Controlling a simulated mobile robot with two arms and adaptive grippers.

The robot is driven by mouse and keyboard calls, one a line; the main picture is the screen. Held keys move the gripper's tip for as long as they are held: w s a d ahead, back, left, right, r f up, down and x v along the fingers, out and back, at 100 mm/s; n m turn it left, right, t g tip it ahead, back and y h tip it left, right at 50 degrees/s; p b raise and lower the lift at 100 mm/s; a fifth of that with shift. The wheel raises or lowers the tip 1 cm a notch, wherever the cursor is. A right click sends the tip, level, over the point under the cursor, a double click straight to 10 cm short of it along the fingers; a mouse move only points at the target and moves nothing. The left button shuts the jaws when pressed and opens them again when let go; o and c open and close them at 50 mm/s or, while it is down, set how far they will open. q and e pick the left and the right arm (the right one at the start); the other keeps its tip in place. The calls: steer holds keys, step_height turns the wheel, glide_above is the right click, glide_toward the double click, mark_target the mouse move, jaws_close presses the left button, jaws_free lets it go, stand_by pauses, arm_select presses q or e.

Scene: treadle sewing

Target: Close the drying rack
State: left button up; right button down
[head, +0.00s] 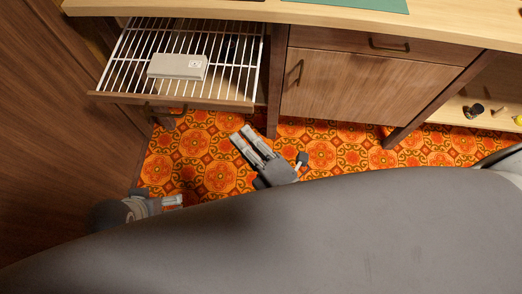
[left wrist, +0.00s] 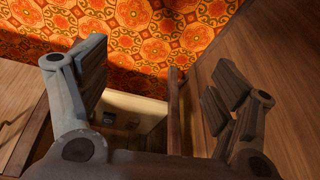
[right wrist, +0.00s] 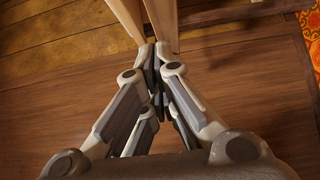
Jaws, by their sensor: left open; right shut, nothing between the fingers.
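The drying rack (head: 133,52) is a white wire grid in a wooden frame, pulled out of the cabinet at the upper left of the head view. Its wooden front bar (head: 215,104) faces me. A pale grey box (head: 178,66) lies on the wires. My left gripper (head: 176,200) is low at the left, apart from the rack and partly hidden by my body; in the left wrist view it is open and empty (left wrist: 158,82). My right gripper (head: 248,143) is over the floor, below and right of the rack front; in the right wrist view it is shut and empty (right wrist: 155,62).
A wooden cabinet door (head: 365,88) and a drawer (head: 345,40) are right of the rack, under the countertop (head: 460,25). A wooden wall (head: 60,140) stands close at the left. Small items (head: 475,110) sit on a shelf at the right. Orange patterned floor (head: 335,148) lies between.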

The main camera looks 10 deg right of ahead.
mark_target(258, 47)
arm_select(q)
steer(key=shift+x, duration=1)
arm_select(e)
steer(key=shift+w+d, duration=0.2)
steer(key=shift+w, duration=0.55)
steer(key=shift+w+d, duration=0.15)
steer(key=shift+w, duration=0.55)
steer(key=shift+w+d, duration=0.2)
steer(key=shift+w, duration=0.55)
steer(key=shift+w, duration=0.1)
